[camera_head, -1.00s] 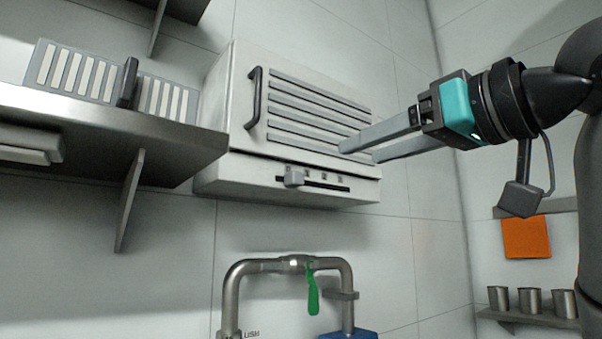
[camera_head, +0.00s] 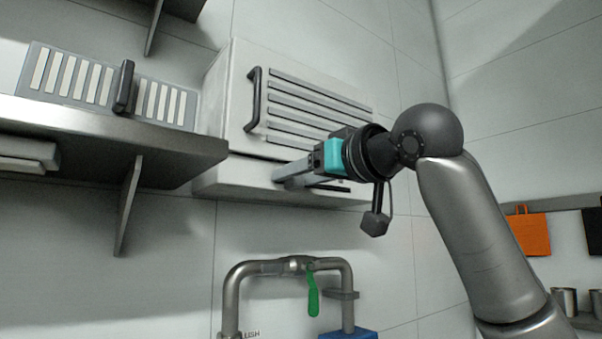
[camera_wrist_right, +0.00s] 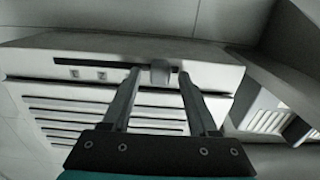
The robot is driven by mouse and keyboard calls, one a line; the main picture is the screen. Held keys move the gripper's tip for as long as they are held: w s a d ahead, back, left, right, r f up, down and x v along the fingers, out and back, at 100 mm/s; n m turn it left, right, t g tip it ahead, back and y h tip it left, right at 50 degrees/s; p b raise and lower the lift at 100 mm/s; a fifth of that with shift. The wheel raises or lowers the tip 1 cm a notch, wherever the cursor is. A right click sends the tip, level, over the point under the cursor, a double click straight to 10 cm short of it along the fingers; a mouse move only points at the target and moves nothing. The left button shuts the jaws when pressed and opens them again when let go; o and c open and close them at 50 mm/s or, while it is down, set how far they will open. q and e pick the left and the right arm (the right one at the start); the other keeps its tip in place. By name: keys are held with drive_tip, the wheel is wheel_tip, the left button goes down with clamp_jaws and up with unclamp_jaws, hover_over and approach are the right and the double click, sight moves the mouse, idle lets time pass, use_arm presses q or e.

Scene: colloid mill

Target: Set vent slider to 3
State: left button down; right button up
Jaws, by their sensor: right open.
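The vent slider knob (camera_wrist_right: 160,72) is a small grey block on a dark slot (camera_wrist_right: 95,61) along the lower front of the white vent box (camera_head: 232,90). In the right wrist view the knob lies between my right gripper's open fingertips (camera_wrist_right: 159,74), with a narrow gap on each side. Two small pale marks (camera_wrist_right: 88,75) show beside the slot; their figures are too small to read. In the head view my right gripper (camera_head: 282,177) reaches the box's lower front from the right, and its fingers hide the knob and most of the slot. My left gripper is not in view.
The box has a dark handle (camera_head: 254,98) and a louvred front. A metal shelf (camera_head: 110,125) with a slatted panel (camera_head: 75,75) stands left. Below is a pipe (camera_head: 240,270) with a green lever (camera_head: 313,298). An orange item (camera_head: 530,234) hangs at right.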

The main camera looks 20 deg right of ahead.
clamp_jaws()
idle(0.5)
idle(1.0)
